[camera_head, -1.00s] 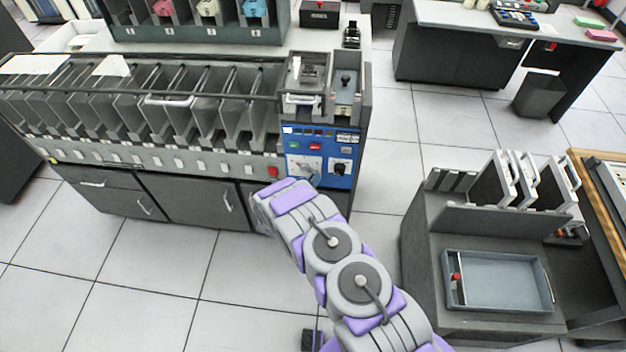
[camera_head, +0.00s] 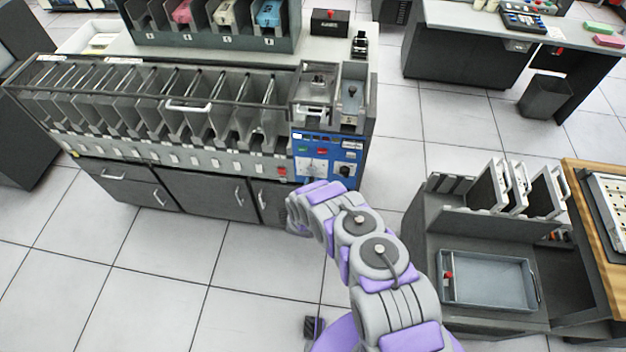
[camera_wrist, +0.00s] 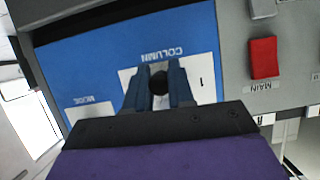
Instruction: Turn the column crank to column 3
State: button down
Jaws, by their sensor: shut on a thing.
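The column crank shows in the wrist view as a dark round knob (camera_wrist: 159,83) on a white dial plate (camera_wrist: 205,78) under the upside-down word COLUMN. My gripper (camera_wrist: 160,92) has its two blue-grey fingers shut on the knob, one on each side. A mark like a 1 is visible on the plate beside the fingers; the other column marks are hidden. In the head view the blue control panel (camera_head: 327,148) is at the right end of the sorter, and my arm reaches up to it. The gripper itself is hidden there behind the arm.
A red MAIN switch (camera_wrist: 264,58) and a MODE plate (camera_wrist: 92,112) flank the dial. The sorter's row of card pockets (camera_head: 150,105) extends left. A grey cart with a tray (camera_head: 487,282) stands at right. Open tiled floor lies between.

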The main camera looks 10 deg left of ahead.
jog(key=shift+a+m+p, duration=0.1)
jog(key=shift+m+p, duration=0.2)
jog(key=shift+p, duration=0.2)
jog(key=shift+a, duration=0.1)
jog(key=c, duration=1)
grip_release()
jog(key=shift+p+v, duration=2.15)
jog(key=shift+v, duration=6.5)
jog(key=shift+d+f, duration=0.1)
jog(key=shift+d, duration=0.15)
